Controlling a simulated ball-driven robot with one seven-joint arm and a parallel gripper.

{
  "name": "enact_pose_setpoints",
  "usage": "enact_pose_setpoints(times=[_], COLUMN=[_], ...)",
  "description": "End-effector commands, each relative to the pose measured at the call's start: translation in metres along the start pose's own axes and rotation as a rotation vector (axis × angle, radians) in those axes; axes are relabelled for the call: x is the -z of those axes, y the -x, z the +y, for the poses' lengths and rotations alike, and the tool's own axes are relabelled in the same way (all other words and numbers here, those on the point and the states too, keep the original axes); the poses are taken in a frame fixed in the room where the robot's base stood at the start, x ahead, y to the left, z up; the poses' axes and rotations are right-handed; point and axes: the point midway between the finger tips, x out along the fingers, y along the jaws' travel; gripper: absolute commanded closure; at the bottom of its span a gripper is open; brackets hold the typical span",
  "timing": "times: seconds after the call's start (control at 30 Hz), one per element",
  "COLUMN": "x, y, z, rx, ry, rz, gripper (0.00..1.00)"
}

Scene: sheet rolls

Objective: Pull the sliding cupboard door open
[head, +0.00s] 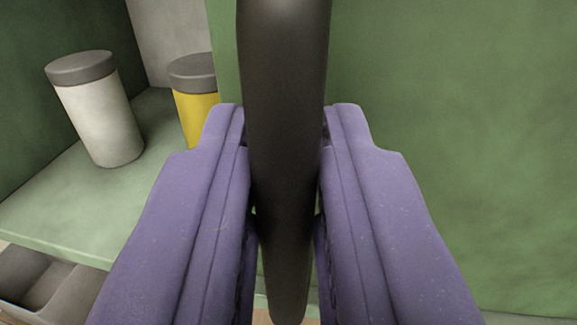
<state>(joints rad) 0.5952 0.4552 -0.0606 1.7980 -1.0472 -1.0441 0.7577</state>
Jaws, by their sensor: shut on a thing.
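The sliding cupboard door (450,130) is a flat green panel that fills the right side of the head view. A dark, rounded upright bar, the door handle (287,80), stands in front of it near its left edge. My gripper (286,165) has purple fingers on both sides of the handle and is shut on it. The handle runs between the fingers from the top of the view to near the bottom. To the left of the door edge the cupboard is open and its inside shows. The fingers hide part of the door's lower left.
On the green cupboard shelf (60,205) stand a white canister (97,120) with a grey lid and a yellow canister (194,110) with a grey lid, partly hidden by the door edge and my gripper. A grey compartment (40,280) shows below the shelf at lower left.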

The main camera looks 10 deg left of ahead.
Motion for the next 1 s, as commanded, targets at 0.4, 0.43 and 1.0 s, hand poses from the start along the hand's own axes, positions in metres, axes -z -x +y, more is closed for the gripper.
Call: enact_pose_setpoints(times=[0.4, 0.43, 1.0], x=[0.001, 0.001, 0.0], y=[0.002, 0.002, 0.017], z=[0.011, 0.011, 0.011], rx=[0.0, 0.0, -0.002], ry=[0.001, 0.001, 0.002], rz=[0.002, 0.002, 0.003], gripper=[1.0, 1.0, 0.65])
